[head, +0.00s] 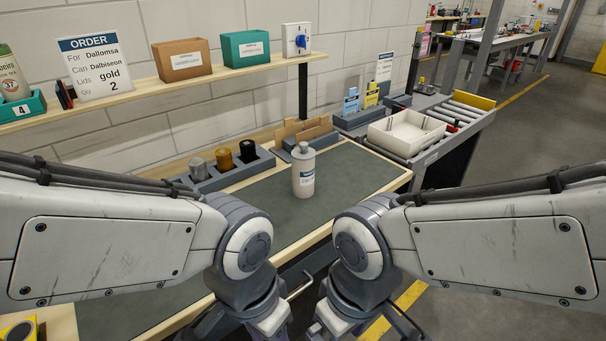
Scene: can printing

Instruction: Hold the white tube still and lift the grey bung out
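The white tube (303,178) stands upright on the green-grey mat of the workbench, near its back edge. The grey bung (304,147) sits in the top of the tube as a short narrow cap. Both my arms reach in from the sides and bend down at the bottom middle, in front of the bench. Their ends run out of the lower edge of the picture, so neither gripper's fingers show. Nothing of mine touches the tube.
A grey rack (222,174) with grey, gold and black pieces stands left of the tube. A cardboard holder (304,131) is behind it. A white tray (405,133) sits at right by the rollers. A shelf with an order card (91,68) runs above. The mat right of the tube is clear.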

